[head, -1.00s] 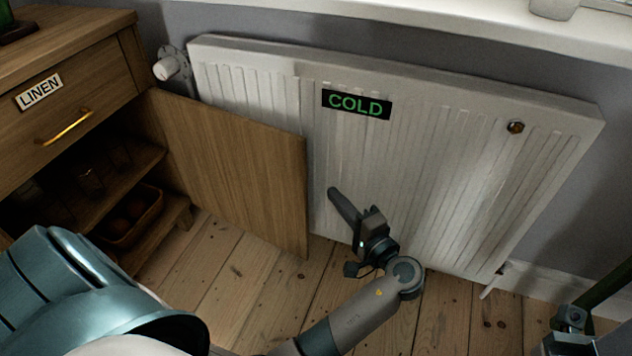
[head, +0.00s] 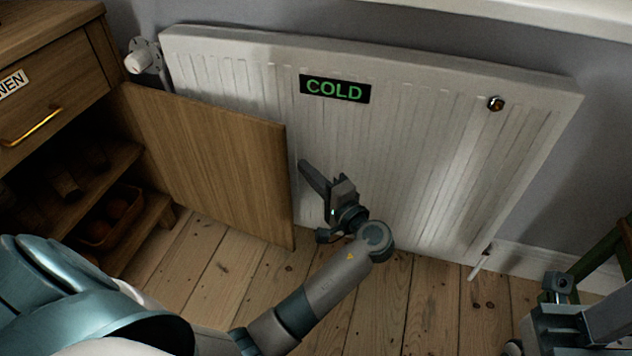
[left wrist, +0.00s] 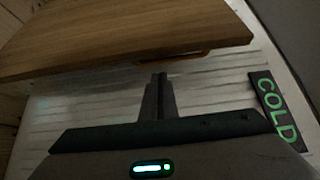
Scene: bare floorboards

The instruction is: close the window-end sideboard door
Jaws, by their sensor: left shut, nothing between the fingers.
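The wooden sideboard door (head: 205,160) stands open, swung out in front of the radiator. It also fills the top of the left wrist view (left wrist: 110,35), with a brown handle (left wrist: 178,57) on its far face. My left gripper (head: 306,170) is shut and empty, just right of the door's free edge, between door and radiator in the picture. Its fingertips (left wrist: 160,80) point toward the door and appear apart from it. The sideboard (head: 60,50) is at the left, its shelves exposed. Part of my right gripper (head: 558,288) shows at the lower right; its fingers are unclear.
A white radiator (head: 420,150) with a COLD sign (head: 335,89) is close behind the door and left gripper. Its valve (head: 138,62) is near the hinge side. A basket (head: 108,228) sits inside the sideboard. A green wooden frame (head: 598,262) stands right. Floorboards ahead are clear.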

